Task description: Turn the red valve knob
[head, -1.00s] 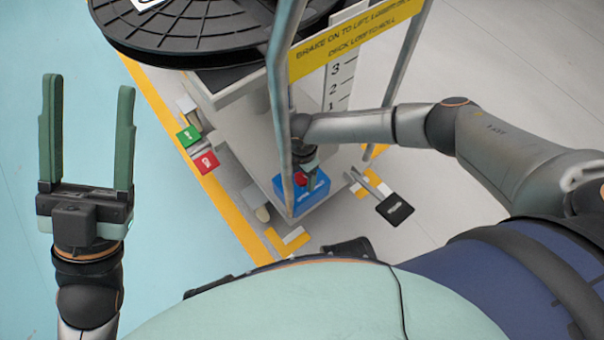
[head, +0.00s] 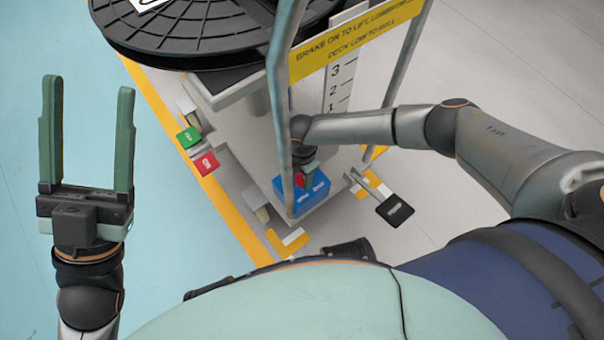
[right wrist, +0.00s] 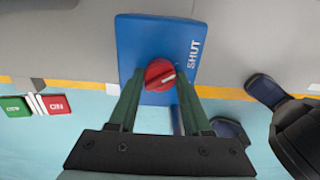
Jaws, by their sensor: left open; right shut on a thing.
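The red valve knob (right wrist: 160,74) sits on a blue panel (right wrist: 135,40) in the right wrist view. A white line on the knob points to the right and slightly up, and the word SHUT is printed on the panel's right side. My right gripper (right wrist: 160,88) is shut on the knob, a fingertip on either side of it. In the head view the knob (head: 299,181) shows only in part behind my right gripper (head: 307,170), above the blue panel (head: 311,202). My left gripper (head: 88,85) is open and empty at the far left.
A trolley with a black reel (head: 200,35) and grey upright rails (head: 279,90) stands over the panel. A green pedal (head: 188,137), a red pedal (head: 206,163) and a black pedal (head: 395,209) stick out near the base. Floor on both sides is clear.

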